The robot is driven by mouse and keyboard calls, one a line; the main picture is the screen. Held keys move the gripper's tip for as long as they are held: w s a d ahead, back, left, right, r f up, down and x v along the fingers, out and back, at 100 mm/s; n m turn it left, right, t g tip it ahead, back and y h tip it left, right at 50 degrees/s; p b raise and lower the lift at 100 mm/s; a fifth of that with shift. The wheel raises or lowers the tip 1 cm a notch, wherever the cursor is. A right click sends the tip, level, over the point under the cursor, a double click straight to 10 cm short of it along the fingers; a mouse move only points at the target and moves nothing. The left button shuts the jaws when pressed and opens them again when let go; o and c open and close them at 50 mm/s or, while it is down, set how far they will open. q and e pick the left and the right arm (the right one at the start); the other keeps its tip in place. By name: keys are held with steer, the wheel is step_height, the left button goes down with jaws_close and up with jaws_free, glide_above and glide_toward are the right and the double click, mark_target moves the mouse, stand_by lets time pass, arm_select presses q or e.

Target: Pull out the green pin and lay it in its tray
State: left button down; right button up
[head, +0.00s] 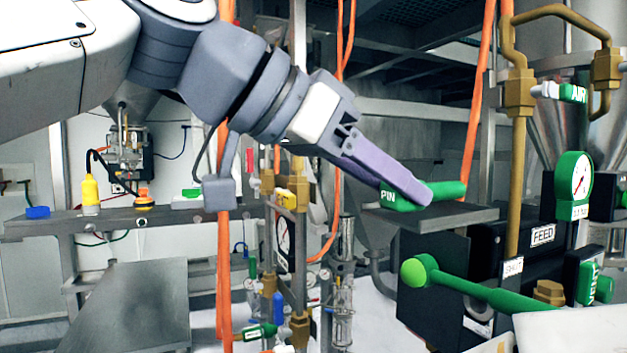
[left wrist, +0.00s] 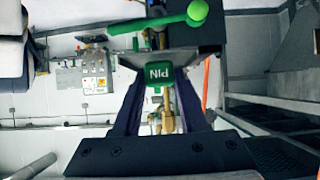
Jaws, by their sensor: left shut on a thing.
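The green pin (head: 450,189), with a white PIN label on its near end, lies level at a flat grey tray (head: 462,215) on top of the dark FEED unit. My left gripper (head: 418,194) reaches down from the upper left and is shut on the pin. In the left wrist view the pin's labelled end (left wrist: 158,73) shows between the fingertips, against the tray's grey edge (left wrist: 128,60). Whether the pin rests on the tray or is just above it cannot be told. My right gripper is not in view.
A green lever with a ball end (head: 413,271) sticks out below the tray. A green-rimmed gauge (head: 574,184), a brass pipe (head: 518,180) and the FEED unit (head: 480,245) stand to the right. Orange hoses (head: 478,95) hang behind. A bench (head: 165,216) stands at left.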

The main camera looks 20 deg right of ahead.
arm_select(q)
steer(key=shift+f+b, duration=0.3)
steer(key=shift+c, duration=1.8)
jaws_free()
steer(key=b+v, duration=0.1)
steer(key=v, duration=0.9)
steer(key=shift+a+r, duration=0.15)
steer(key=shift+a, duration=0.05)
